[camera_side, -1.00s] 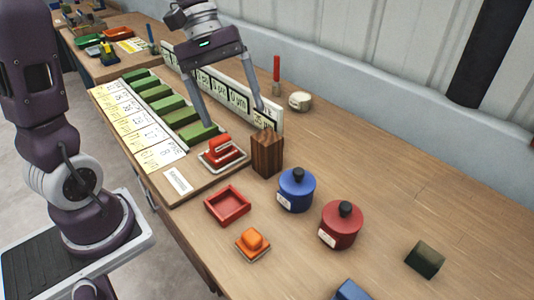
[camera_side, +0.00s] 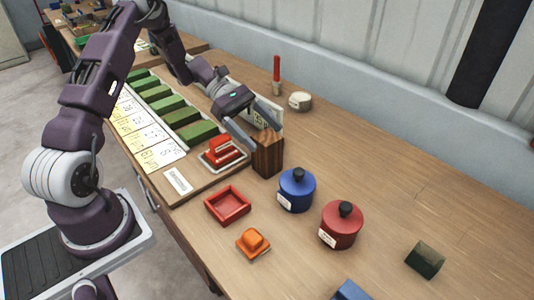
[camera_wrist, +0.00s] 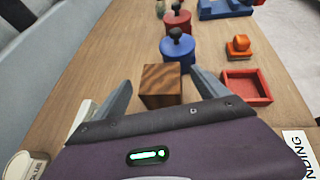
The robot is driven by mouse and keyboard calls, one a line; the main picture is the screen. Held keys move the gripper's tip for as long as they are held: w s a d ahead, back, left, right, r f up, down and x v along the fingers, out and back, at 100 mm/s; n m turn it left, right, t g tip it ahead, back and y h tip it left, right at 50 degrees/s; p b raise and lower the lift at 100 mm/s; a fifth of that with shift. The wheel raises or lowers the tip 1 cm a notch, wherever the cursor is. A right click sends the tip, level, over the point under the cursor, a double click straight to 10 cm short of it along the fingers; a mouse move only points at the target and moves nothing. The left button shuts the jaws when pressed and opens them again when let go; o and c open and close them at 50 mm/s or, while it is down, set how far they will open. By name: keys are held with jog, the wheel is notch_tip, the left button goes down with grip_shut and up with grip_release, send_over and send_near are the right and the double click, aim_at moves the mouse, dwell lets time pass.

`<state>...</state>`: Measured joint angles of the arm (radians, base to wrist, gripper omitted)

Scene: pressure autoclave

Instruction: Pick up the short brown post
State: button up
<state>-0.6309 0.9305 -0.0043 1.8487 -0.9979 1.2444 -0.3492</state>
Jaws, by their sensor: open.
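The short brown post (camera_side: 267,156) is a square block of striped wood standing upright on the bench, just right of the red-handled block. It also shows in the wrist view (camera_wrist: 161,85), between and a little beyond my fingers. My gripper (camera_side: 262,137) is open, with one finger on each side of the post's upper part. In the wrist view my open fingers (camera_wrist: 160,88) flank the post, and gaps seem to show on both sides. Whether either finger touches it I cannot tell.
A blue lidded pot (camera_side: 296,192) and a red one (camera_side: 341,226) stand right of the post. A red tray (camera_side: 228,205) and an orange block (camera_side: 253,243) are in front. The red-handled block (camera_side: 222,152) is close left.

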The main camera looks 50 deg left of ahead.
grip_shut()
dwell(0.3)
jog(key=shift+r, duration=0.1)
